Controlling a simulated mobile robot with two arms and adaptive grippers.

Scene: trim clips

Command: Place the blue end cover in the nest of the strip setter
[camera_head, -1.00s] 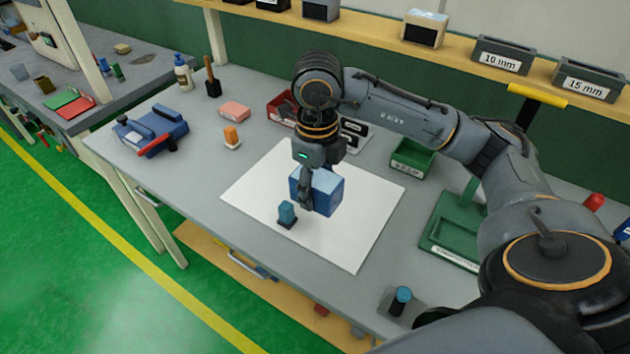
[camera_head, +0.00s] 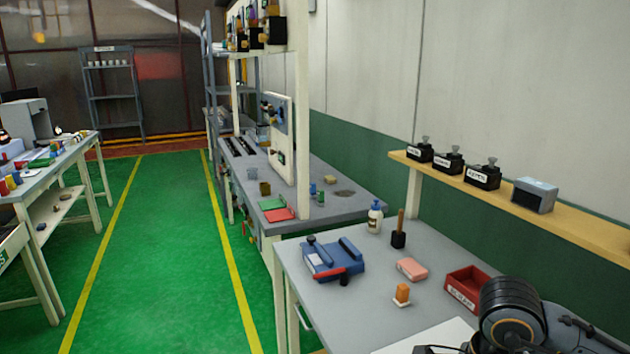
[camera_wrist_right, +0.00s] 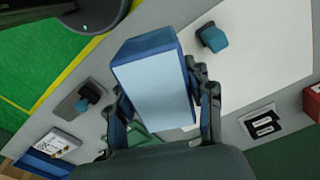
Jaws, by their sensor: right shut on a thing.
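In the right wrist view my right gripper (camera_wrist_right: 163,98) is shut on a blue box-shaped piece (camera_wrist_right: 148,48) with a pale blue face, which looks like the blue end cover. It is held over the bench, one finger on each side. In the head view only part of my right arm shows at the bottom right; its gripper is out of frame. A blue device (camera_head: 335,258) with a red lever stands on the near bench; I cannot tell whether it is the strip setter. No nest can be made out. My left gripper is not in view.
The near bench holds a white bottle (camera_head: 375,217), a brush (camera_head: 398,238), a pink block (camera_head: 412,268), an orange piece (camera_head: 402,293) and a red bin (camera_head: 465,290). A small teal piece (camera_wrist_right: 213,37) is on the white sheet (camera_wrist_right: 262,55). A green aisle (camera_head: 160,250) lies left.

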